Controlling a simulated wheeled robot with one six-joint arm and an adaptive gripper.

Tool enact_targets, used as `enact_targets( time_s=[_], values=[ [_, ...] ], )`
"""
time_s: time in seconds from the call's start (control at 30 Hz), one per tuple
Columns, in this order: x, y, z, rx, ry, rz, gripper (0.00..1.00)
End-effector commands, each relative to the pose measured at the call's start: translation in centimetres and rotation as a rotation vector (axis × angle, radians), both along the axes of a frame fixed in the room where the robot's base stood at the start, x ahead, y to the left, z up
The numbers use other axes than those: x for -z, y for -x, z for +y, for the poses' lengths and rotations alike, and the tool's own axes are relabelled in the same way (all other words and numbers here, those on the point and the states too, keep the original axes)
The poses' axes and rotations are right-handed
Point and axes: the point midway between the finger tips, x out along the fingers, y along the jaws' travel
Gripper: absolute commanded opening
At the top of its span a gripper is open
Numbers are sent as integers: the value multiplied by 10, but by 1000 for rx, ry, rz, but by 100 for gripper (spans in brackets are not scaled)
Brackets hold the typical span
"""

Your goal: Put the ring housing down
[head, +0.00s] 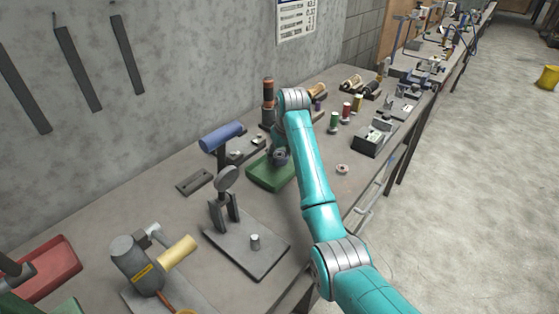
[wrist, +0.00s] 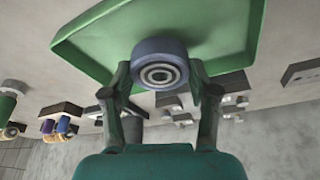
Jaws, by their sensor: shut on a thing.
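The ring housing (wrist: 160,52) is a short blue-grey cylinder with a ringed round face and a dark centre. It sits between the two fingertips of my gripper (wrist: 161,82), which is shut on it. In the wrist view the green tray (wrist: 95,42) fills the space behind it. In the head view my gripper (head: 279,156) is at the green tray (head: 262,182), with the dark round housing low over the tray's far right part. I cannot tell whether the housing touches the tray floor.
A small pale ring (head: 342,169) lies to the right. A stand on a grey plate (head: 254,255) is in front. Several spools stand farther back.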

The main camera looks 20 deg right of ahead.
Motion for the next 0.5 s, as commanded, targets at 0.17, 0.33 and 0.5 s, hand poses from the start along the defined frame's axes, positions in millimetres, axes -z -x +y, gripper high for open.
enact_targets(
  time_s=[0.17, 0.33, 0.5],
  values=[
    [24, 0, 0, 0, 0, 1, 11],
    [28, 0, 0, 0, 0, -1, 11],
    [29, 0, 0, 0, 0, -1, 11]
  ],
)
